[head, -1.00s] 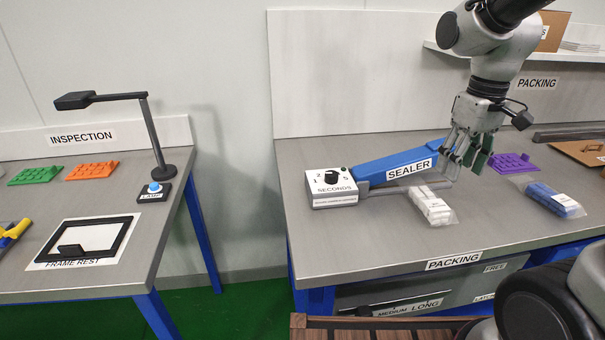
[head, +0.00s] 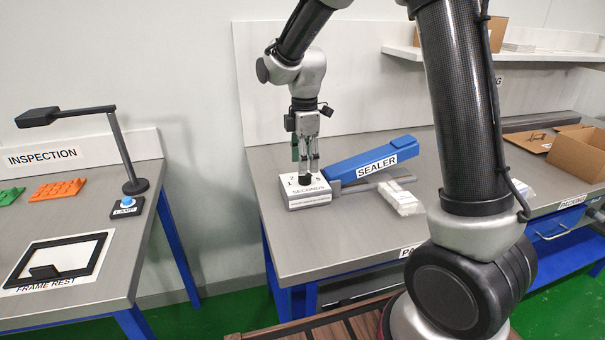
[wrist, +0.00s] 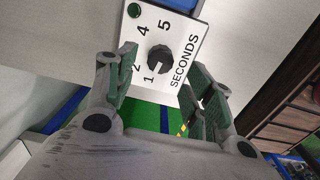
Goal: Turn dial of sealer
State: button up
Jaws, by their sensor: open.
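The sealer (head: 357,168) has a long blue arm and a white control box (head: 308,196) at its left end on the packing table. The black dial (wrist: 160,59) is on the box's SECONDS face, which shows 1, 2, 4 and 5 around it in the wrist view; its pointer appears to be toward 1. A green light (wrist: 134,10) sits at the face's corner. My gripper (head: 309,170) points down over the control box, right at the dial in the head view. Its fingers (wrist: 160,92) are open, spread to either side of the dial, with nothing visibly held.
A white packet (head: 400,198) lies in front of the sealer arm. An open cardboard box (head: 577,155) stands at the right of the table. The inspection table (head: 110,235) with its lamp (head: 122,150) is at left, across a gap. The table front left of the packet is clear.

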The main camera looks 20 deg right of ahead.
aim_at(305, 179)
jog(key=shift+d+f, duration=0.1)
jog(key=shift+f, duration=2.15)
jog(key=c, duration=1)
